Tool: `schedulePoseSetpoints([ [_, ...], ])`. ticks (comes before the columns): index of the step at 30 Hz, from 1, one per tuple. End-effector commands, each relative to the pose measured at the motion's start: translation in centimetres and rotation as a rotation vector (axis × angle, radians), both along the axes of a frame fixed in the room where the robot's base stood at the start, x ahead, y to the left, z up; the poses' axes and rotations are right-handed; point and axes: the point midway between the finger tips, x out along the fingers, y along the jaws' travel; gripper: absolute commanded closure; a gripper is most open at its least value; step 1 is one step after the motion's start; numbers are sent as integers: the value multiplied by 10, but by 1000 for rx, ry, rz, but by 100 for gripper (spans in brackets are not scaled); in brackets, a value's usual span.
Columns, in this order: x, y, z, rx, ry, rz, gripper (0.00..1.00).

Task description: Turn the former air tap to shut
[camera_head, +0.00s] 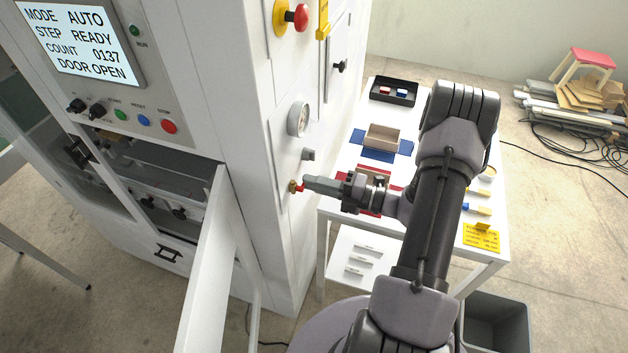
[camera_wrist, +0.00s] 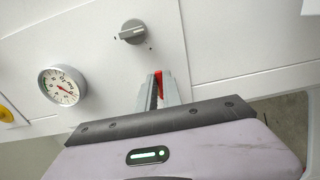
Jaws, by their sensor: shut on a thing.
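The air tap (camera_head: 293,187) is a small brass fitting with a red lever on the side panel of the white box former (camera_head: 283,235). My gripper (camera_head: 304,184) reaches it from the right, with its fingertips at the lever. In the wrist view the red lever (camera_wrist: 159,76) shows between the two fingers of my gripper (camera_wrist: 163,88), which is shut on it. The fingers hide most of the lever and the tap body, so the lever's exact angle cannot be told.
A pressure gauge (camera_head: 298,119) and a grey knob (camera_head: 308,155) sit above the tap. A red emergency button (camera_head: 297,16) is higher up. A white door (camera_head: 209,270) stands open at the front. A white table (camera_head: 333,200) with trays stands behind my arm.

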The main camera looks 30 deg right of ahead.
Motion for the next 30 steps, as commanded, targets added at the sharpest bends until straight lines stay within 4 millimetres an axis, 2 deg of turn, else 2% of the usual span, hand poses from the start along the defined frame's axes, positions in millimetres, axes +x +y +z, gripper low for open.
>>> schedulePoseSetpoints([
  [12,-1,1,-1,5,5,2,100],
  [13,-1,1,-1,5,5,2,84],
  [15,0,1,-1,5,5,1,70],
  [16,0,1,-1,5,5,1,68],
  [30,-3,-3,0,5,4,-2,68],
])
